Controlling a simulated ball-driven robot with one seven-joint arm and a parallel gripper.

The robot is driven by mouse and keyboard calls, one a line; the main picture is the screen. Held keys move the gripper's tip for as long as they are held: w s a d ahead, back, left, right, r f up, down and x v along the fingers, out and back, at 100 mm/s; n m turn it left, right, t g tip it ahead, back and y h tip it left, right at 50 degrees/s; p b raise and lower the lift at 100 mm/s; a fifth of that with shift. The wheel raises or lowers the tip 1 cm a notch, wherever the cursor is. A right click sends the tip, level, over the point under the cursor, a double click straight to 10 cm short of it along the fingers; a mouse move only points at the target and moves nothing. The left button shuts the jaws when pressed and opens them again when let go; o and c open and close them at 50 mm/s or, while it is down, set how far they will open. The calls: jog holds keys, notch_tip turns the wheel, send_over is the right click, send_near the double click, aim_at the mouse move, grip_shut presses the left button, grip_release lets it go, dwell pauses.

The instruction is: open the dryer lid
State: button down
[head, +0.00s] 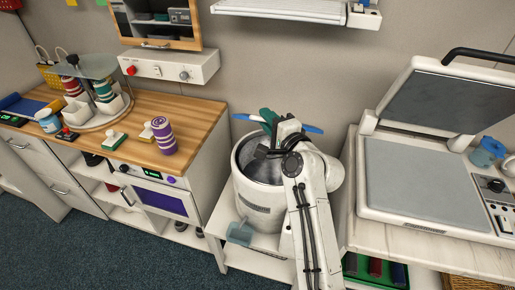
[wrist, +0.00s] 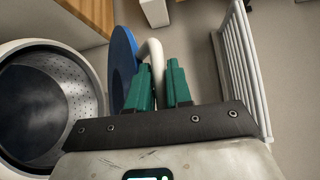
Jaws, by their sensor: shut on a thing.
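The dryer is a white round tub (head: 250,212) whose drum stands uncovered in the head view. In the wrist view its perforated metal drum (wrist: 45,105) shows at the left. The blue lid (head: 313,130) is raised off the opening at the back of the tub, seen nearly edge-on and partly hidden by my arm. The lid also shows in the wrist view (wrist: 121,62), tilted up beside the drum. My gripper (wrist: 158,75) has green fingers shut on the lid's white curved handle (wrist: 152,48). The fingers show above the tub in the head view (head: 268,118).
A wooden-topped counter (head: 205,113) with a purple-striped roll (head: 163,138) stands left of the dryer. A press with a raised upper plate (head: 440,103) stands on a table at the right. A white wire rack (wrist: 238,60) is close to my gripper's right. Dark carpet lies front left.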

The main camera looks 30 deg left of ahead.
jog(key=w+r, duration=0.2)
jog(key=w+a+r+b, duration=0.1)
jog(key=w+r, duration=0.1)
jog(key=shift+w+r, duration=0.25)
jog(key=c, duration=1.2)
grip_release()
jog(key=shift+o, duration=0.2)
jog(key=shift+f, duration=0.1)
jog(key=shift+s+d+f, duration=0.1)
jog(key=shift+s+d, duration=0.15)
jog(key=shift+d, duration=0.05)
jog(key=b+v, duration=0.1)
jog(key=v, duration=0.9)
jog(key=shift+r, duration=0.35)
